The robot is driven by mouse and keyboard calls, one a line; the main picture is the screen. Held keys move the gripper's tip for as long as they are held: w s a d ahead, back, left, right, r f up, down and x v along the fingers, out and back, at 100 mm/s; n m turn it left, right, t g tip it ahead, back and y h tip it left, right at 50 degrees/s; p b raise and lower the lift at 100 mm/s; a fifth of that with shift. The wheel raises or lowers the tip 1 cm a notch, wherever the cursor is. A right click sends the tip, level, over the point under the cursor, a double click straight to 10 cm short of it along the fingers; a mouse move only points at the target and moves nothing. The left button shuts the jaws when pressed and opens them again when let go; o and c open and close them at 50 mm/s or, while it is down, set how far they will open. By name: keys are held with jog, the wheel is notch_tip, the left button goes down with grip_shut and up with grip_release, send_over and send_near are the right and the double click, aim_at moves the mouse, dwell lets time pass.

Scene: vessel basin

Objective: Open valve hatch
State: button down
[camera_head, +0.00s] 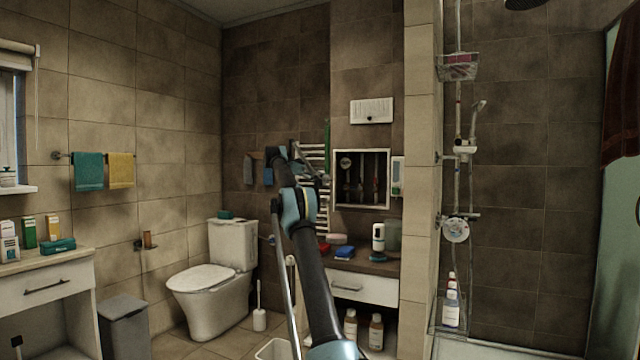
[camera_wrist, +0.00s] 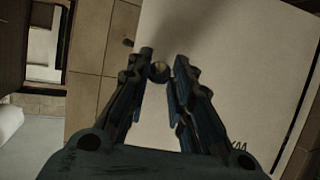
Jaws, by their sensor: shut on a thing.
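The valve niche (camera_head: 347,203) is an opening in the tiled wall with a white frame. It stands uncovered in the head view, with pipes and valves (camera_head: 362,180) inside. In the wrist view a large white panel (camera_wrist: 215,45), which looks like the hatch door, fills much of the picture. A small round knob (camera_wrist: 160,71) sits on it. My gripper (camera_wrist: 163,60) is shut on this knob, with a finger on each side. In the head view my arm reaches up to the left of the niche; the door is not clearly seen there, and the grip is too small to make out.
A towel rail (camera_head: 318,152) is on the wall behind my arm. Below the niche is a counter (camera_head: 372,266) with a soap dispenser (camera_head: 378,238) and small items. A toilet (camera_head: 205,290) stands to the left, and a tiled wall edge (camera_head: 417,200) to the right.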

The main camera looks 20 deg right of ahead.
jog(key=shift+w+d+f, duration=0.1)
jog(key=c, duration=1.4)
grip_release()
jog(key=shift+w+f, duration=0.1)
jog(key=shift+o, duration=0.2)
jog(key=shift+s+d, duration=0.1)
jog(key=shift+s, duration=0.2)
